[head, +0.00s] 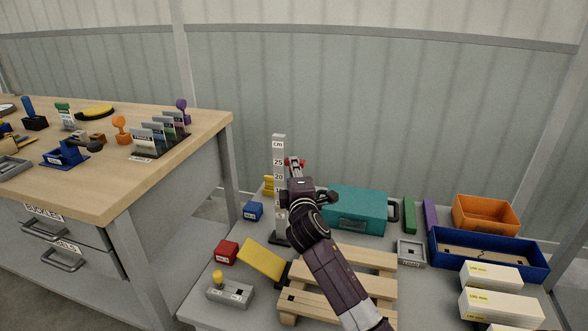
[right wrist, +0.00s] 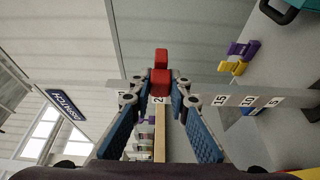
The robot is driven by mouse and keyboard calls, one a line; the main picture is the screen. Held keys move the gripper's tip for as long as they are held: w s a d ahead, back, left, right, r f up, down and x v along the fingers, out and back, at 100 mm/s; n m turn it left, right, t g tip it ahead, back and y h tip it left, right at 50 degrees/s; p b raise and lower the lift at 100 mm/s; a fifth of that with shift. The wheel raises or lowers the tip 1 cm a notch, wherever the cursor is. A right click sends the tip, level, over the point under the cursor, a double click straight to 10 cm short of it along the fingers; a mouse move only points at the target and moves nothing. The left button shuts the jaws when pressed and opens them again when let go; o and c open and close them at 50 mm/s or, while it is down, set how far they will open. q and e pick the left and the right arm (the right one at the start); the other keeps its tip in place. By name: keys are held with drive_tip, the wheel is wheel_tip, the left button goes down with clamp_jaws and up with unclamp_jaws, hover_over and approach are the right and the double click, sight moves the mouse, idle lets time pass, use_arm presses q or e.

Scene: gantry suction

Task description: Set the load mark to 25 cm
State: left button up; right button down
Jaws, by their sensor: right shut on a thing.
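The upright grey cm scale (head: 279,150) stands on a dark base on the low table, with number labels up its front. The red load mark (head: 296,161) is beside the scale at about the height of the 25 label. My right gripper (head: 301,174) reaches up to the mark and is shut on it. In the right wrist view the red mark (right wrist: 161,80) lies between the fingertips (right wrist: 161,86), over the scale (right wrist: 235,100). A label starting with 2 shows just below the mark; its exact reading edge is hidden. My left gripper is not in view.
Behind my arm stands a teal case (head: 357,208). A wooden pallet (head: 370,260), a yellow block (head: 262,260) and a red block (head: 227,252) are near the scale. A blue tray (head: 500,268) and an orange bin (head: 486,214) stand at right. A wooden-topped workbench (head: 105,190) is at left.

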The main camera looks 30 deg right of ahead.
drive_tip(key=shift+r, duration=0.3)
drive_tip(key=c, duration=2)
unclamp_jaws()
drive_tip(key=shift+o, duration=1)
drive_tip(key=shift+f, duration=0.1)
drive_tip(key=v, duration=1.2)
